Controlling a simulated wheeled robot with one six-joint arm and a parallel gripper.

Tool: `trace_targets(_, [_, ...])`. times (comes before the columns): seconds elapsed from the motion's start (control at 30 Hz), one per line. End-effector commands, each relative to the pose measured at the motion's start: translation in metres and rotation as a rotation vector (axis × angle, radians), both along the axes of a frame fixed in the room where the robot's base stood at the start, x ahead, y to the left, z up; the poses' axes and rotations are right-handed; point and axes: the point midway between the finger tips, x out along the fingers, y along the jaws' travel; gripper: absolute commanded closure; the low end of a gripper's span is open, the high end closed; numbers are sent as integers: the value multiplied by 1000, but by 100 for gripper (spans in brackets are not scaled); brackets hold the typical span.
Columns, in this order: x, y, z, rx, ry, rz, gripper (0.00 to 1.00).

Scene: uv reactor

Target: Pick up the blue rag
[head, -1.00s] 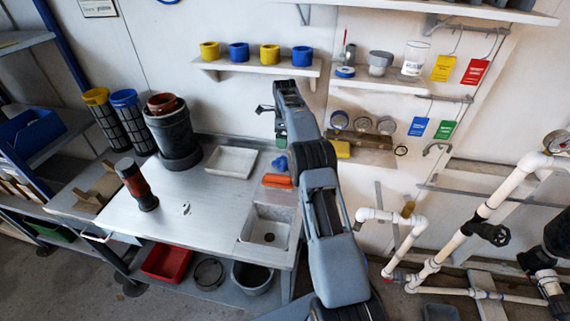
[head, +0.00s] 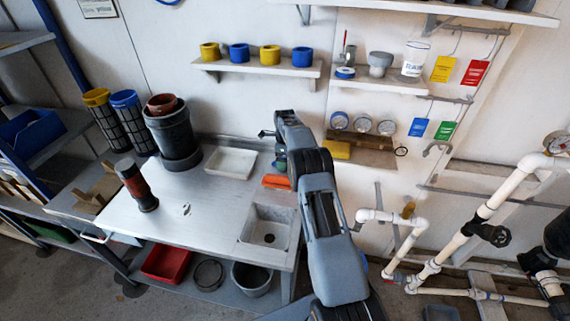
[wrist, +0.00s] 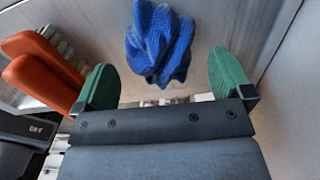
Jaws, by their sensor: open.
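The blue rag (wrist: 160,42) is a crumpled bundle on the metal bench top, at the top middle of the wrist view. My gripper (wrist: 164,78) is open and empty, with its two green fingers apart. The rag lies ahead of the gap, between the lines of the fingers. In the head view my gripper (head: 280,158) is low over the back right of the bench and hides most or all of the rag.
An orange-handled item (wrist: 42,72) lies close beside the left finger; the orange piece (head: 277,182) also shows in the head view. The sink (head: 268,228) is in front.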

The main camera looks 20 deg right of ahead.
Motion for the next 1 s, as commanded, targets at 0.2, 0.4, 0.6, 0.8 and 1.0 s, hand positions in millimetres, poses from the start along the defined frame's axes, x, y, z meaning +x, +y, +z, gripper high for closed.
trace_targets(0.2, [0, 0, -25, 0, 2, 0, 2])
trace_targets(0.4, [0, 0, -26, 0, 0, 0, 2])
trace_targets(0.6, [0, 0, -26, 0, 0, 0, 20])
trace_targets(0.8, [0, 0, -26, 0, 0, 0, 39])
trace_targets(1.0, [0, 0, -26, 0, 0, 0, 56])
